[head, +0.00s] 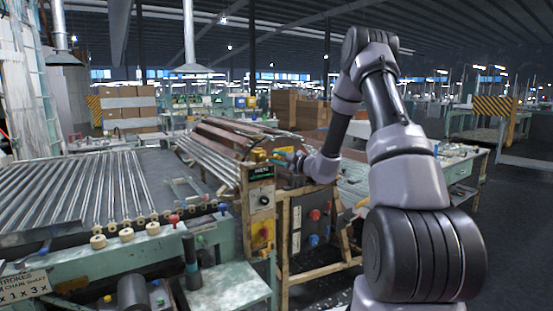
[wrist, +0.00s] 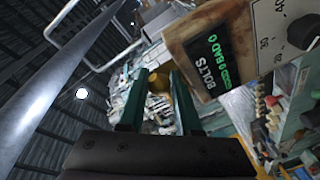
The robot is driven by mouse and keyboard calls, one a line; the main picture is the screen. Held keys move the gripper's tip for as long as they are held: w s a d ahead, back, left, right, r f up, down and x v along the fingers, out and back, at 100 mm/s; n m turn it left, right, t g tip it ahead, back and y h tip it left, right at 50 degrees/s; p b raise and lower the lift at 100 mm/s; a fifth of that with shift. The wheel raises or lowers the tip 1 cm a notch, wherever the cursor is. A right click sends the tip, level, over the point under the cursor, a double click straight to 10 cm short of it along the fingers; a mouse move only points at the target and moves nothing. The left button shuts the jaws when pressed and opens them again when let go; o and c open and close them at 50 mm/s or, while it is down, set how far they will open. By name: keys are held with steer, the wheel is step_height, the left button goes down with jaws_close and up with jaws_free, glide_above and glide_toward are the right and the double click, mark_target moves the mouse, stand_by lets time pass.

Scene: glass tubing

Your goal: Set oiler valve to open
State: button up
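A control box (head: 261,205) with a green-lit display stands at the middle of the head view, and a small brass-yellow piece (head: 258,155) sits on its top. This may be the oiler valve; its handle position cannot be made out. My gripper (head: 281,157) is just right of it, at about the same height. In the wrist view my gripper's two teal fingers (wrist: 159,86) are apart, with a brass-yellow piece (wrist: 159,82) showing in the gap between their tips. I cannot tell whether the fingers touch it. The box's display (wrist: 213,62) reads BOLTS and BAD 0.
A roller bed of glass tubes (head: 95,190) fills the left. A lower panel with red and blue knobs (head: 314,228) stands right of the control box. A striped barrier (head: 494,107) and open floor (head: 510,225) lie at the right.

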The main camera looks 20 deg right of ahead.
mark_target(261, 147)
jaws_close()
steer(key=shift+r, duration=0.1)
steer(key=r+n, duration=0.1)
steer(key=n, duration=0.2)
steer(key=shift+a+r+n+g+h, duration=0.2)
steer(key=shift+r+n+g+h, duration=0.1)
steer(key=shift+r+n, duration=0.1)
steer(key=n, duration=0.1)
steer(key=r+n, duration=0.1)
steer(key=n, duration=0.1)
steer(key=shift+s+a+r+h, duration=0.1)
steer(key=shift+s+a+h, duration=0.1)
steer(key=shift+a+h, duration=0.2)
steer(key=n, duration=0.2)
steer(key=a+r+n+h, duration=0.1)
steer(key=n, duration=0.1)
steer(key=shift+s+a+r, duration=0.1)
steer(key=shift+s+a, duration=0.1)
steer(key=shift+s+a+r+n+h, duration=0.15)
steer(key=shift+a+n+h, duration=0.2)
steer(key=shift+n, duration=0.5)
steer(key=shift+s+a+n+h, duration=0.2)
steer(key=shift+a+n, duration=0.25)
steer(key=shift+n, duration=0.4)
